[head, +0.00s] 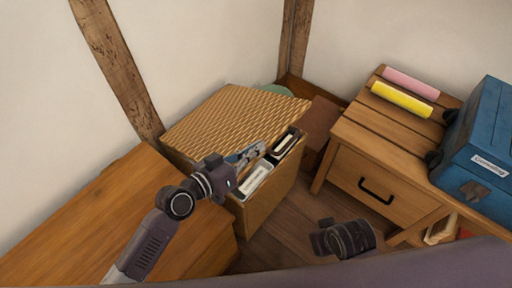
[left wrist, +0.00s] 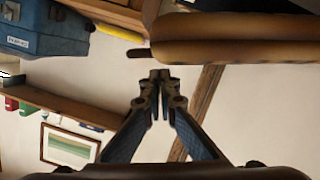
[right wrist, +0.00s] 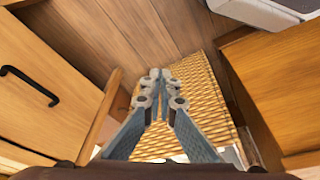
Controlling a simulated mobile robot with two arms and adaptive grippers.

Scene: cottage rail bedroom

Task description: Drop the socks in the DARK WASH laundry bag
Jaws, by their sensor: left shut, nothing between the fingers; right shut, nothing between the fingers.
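A wicker hamper (head: 262,209) stands in the corner, its woven lid (head: 235,115) at the back. At its open front are a near compartment with a white label (head: 256,179) and a far, darker one with a pale label (head: 285,142). I cannot read either label. I make out no socks. My left gripper (head: 258,150) is shut and empty above the hamper opening; its fingers also show in the left wrist view (left wrist: 160,76). My right gripper (right wrist: 158,75) is shut and empty, with wicker (right wrist: 197,85) beyond it. In the head view its fingers are hidden.
A wooden nightstand (head: 352,187) with a black-handled drawer stands to the right, bearing a pink roll (head: 411,82) and a yellow roll (head: 404,100). A blue case (head: 485,145) is at the far right. A wooden chest (head: 75,225) fills the lower left. Floor shows between hamper and nightstand.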

